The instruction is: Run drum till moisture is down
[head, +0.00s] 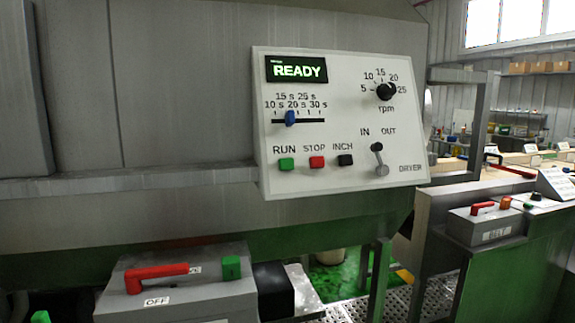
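The white dryer control panel (345,150) is mounted on the grey drum housing (170,100). Its display (296,69) reads READY in green. The blue time slider (290,118) stands around the 20 s mark. The rpm knob (386,91) is black with a scale from 5 to 25. Below are a green RUN button (287,164), a red STOP button (317,162) and a black INCH button (345,160). The IN/OUT lever (379,160) has a black knob at its upper end. No moisture reading shows. Neither gripper is in view.
A grey switch box (200,297) below the panel has a red handle (157,276) by an OFF label and a green block (231,267). A BELT box (487,226) with a red handle stands at right. A grey rail (120,184) runs left of the panel.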

